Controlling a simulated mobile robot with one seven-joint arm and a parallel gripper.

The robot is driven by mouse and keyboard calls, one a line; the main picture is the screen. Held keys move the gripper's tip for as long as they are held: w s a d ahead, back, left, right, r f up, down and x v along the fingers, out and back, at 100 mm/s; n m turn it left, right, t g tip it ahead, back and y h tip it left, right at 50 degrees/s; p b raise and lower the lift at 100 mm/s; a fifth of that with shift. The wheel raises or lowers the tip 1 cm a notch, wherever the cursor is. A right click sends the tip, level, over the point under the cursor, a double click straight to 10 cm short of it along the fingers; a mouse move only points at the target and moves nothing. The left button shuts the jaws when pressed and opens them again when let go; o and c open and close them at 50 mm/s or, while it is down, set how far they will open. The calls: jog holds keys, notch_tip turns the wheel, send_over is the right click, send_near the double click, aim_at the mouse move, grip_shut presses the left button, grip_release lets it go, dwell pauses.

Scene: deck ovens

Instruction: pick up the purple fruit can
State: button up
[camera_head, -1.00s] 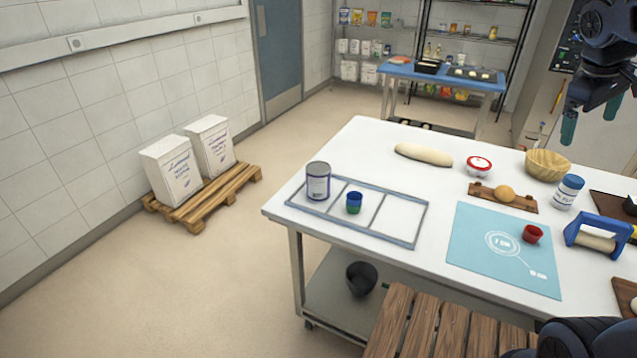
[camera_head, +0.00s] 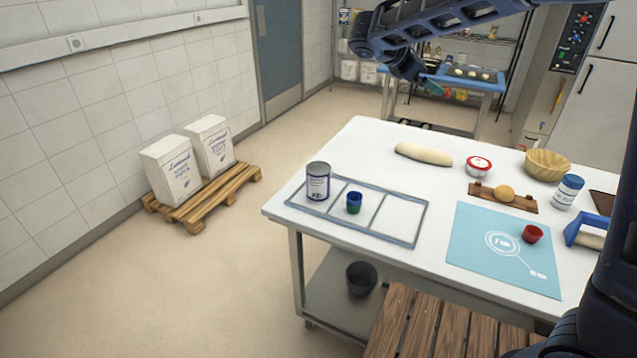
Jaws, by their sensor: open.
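The purple fruit can (camera_head: 318,184) is a grey-white cylinder with a purple band and label. It stands upright in the left compartment of a flat grey divided frame (camera_head: 416,240) on the white table, near the table's left corner. My gripper (camera_head: 430,87) is at the top of the view, above and to the right of the can and well apart from it. It is open and holds nothing that I can see. One teal fingertip shows clearly; the other is hard to make out.

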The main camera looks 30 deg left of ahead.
jog(key=s+a+f+n+t+y, duration=0.1)
jog(key=s+a+f+n+t, duration=0.15)
jog(key=s+a, duration=0.55)
jog(key=s+a+f+n+t+y, duration=0.1)
jog(key=s+a+n+t, duration=0.25)
jog(key=a, duration=0.85)
jog(key=s+a+f+n+t+y, duration=0.1)
jog(key=s+a+f+n+t, duration=0.15)
jog(key=s+a, duration=0.65)
send_near(319, 172)
jog(key=shift+w+a+f+n+g, duration=0.15)
jog(key=shift+w+a+f+n, duration=0.05)
jog(key=shift+w+a+f, duration=0.3)
jog(key=shift+w+a+f+n+g, duration=0.15)
jog(key=shift+w+a+f, duration=0.2)
jog(key=shift+a, duration=0.25)
jog(key=shift+w+f, duration=0.1)
jog(key=shift+f, duration=0.05)
jog(key=shift+w+d, duration=0.1)
jog(key=shift+w, duration=0.05)
jog(key=x, duration=1)
jog(key=shift+w+d+r, duration=0.1)
jog(key=shift+d+r, duration=0.15)
jog(key=shift+d, duration=0.05)
jog(key=c, duration=1.5)
